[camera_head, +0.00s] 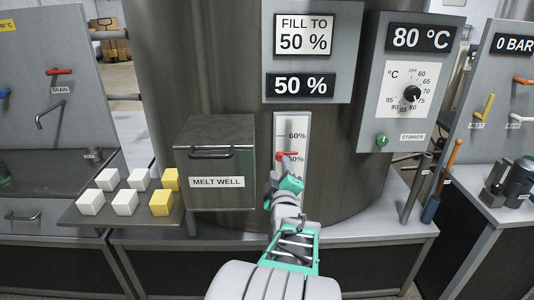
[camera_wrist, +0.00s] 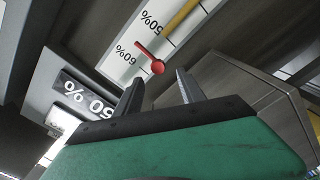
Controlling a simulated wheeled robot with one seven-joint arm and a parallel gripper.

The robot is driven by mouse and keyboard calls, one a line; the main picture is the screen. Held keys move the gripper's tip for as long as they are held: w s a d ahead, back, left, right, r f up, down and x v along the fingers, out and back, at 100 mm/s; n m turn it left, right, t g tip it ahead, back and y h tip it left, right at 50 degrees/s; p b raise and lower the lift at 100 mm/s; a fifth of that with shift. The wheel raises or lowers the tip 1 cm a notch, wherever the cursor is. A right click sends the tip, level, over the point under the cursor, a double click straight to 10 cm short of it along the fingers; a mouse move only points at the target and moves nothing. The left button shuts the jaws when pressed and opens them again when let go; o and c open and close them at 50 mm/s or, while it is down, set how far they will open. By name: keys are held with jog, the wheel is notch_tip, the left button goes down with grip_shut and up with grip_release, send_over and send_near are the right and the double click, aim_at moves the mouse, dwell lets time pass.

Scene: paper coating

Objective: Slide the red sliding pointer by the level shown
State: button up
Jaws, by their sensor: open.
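The red sliding pointer (camera_head: 287,155) sits on the white level gauge (camera_head: 305,122) of the large tank, close to the 50% label in the head view. In the wrist view, the pointer (camera_wrist: 156,67) has a round knob and a thin needle, which lies between the 60% and 50% labels. A yellow column (camera_wrist: 183,17) shows in the gauge, its end near the 50% label. My gripper (camera_head: 287,178) is just below the pointer in the head view. In the wrist view its fingers (camera_wrist: 160,74) are apart, with the knob just beyond the gap; contact cannot be told.
The display (camera_head: 304,85) reads 50 % under a FILL TO 50 % sign (camera_head: 305,35). The melt well box (camera_head: 215,165) stands left of the gauge. A temperature panel (camera_head: 408,80) with a dial is at right. White and yellow cubes lie on a shelf (camera_head: 125,215) at left.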

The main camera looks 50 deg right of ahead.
aim_at(280, 159)
jog(key=p+x, duration=0.1)
jog(key=x, duration=0.6)
jog(key=shift+d, duration=0.3)
jog(key=shift+c, duration=0.4)
grip_shut()
dwell(0.5)
